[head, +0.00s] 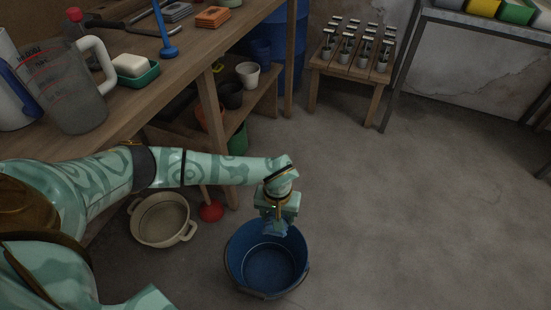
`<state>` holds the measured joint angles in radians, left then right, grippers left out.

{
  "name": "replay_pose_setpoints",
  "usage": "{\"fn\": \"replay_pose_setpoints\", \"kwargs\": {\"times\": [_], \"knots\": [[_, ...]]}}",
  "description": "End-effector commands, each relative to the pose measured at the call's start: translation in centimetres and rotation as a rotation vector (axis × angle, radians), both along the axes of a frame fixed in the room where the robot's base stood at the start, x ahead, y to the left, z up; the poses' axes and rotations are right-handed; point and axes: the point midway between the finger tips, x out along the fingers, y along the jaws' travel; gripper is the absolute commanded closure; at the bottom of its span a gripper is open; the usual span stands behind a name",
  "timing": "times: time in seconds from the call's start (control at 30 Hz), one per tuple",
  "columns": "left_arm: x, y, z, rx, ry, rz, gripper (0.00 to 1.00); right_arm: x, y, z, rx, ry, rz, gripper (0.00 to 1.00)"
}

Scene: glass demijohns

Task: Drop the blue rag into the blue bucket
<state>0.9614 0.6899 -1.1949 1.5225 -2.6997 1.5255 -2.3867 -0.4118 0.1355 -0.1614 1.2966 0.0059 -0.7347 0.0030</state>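The blue bucket (240,272) stands upright on the concrete floor at the lower middle of the head view. Its mouth is open, and the part of the inside that shows looks empty. My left gripper (275,229) points down over the bucket's far rim. A small blue-grey shape shows at its fingertips; I cannot tell whether this is the fingers or a bit of the blue rag. I cannot make out the rag for certain anywhere else. My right gripper is not in view.
A beige two-handled tub (160,218) and a red plunger (210,211) are left of the bucket, by the wooden workbench (195,62). A measuring jug (66,88) stands on the bench. A low slatted stand (316,66) is at the back. The floor on the right is clear.

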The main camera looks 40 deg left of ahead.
Motion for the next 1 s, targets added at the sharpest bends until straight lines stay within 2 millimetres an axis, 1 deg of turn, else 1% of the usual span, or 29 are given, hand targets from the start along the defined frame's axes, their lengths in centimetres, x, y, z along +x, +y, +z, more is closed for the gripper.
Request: {"fn": "replay_pose_setpoints", "kwargs": {"times": [0.03,0.07,0.1,0.2,0.3,0.43,0.57,0.63,0.77,1.0], "knots": [[-0.7,0.6,-3.3,0.001,0.017,0.017,0.60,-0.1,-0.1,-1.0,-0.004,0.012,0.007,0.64],[-0.9,1.0,-4.5,0.000,0.017,0.027,0.60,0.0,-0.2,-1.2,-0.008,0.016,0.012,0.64],[-1.2,1.5,-6.1,0.001,0.018,0.039,0.60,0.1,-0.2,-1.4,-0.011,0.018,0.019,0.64],[-2.1,2.7,-9.6,0.000,0.015,0.064,0.60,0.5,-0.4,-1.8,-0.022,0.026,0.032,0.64],[-2.8,3.7,-11.9,0.001,0.010,0.080,0.60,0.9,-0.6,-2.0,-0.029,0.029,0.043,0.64],[-3.4,4.3,-13.3,0.000,0.004,0.091,0.60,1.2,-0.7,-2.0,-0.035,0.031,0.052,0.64],[-3.4,4.5,-13.8,-0.001,0.002,0.095,0.60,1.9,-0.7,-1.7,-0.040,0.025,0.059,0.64],[-3.4,4.5,-14.0,-0.001,0.002,0.095,0.60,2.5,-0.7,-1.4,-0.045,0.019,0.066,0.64],[-3.5,4.4,-14.8,-0.002,0.004,0.094,0.60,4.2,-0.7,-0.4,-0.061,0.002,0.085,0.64],[-3.5,4.4,-16.3,-0.002,0.004,0.094,0.60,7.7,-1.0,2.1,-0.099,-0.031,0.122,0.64]]}}
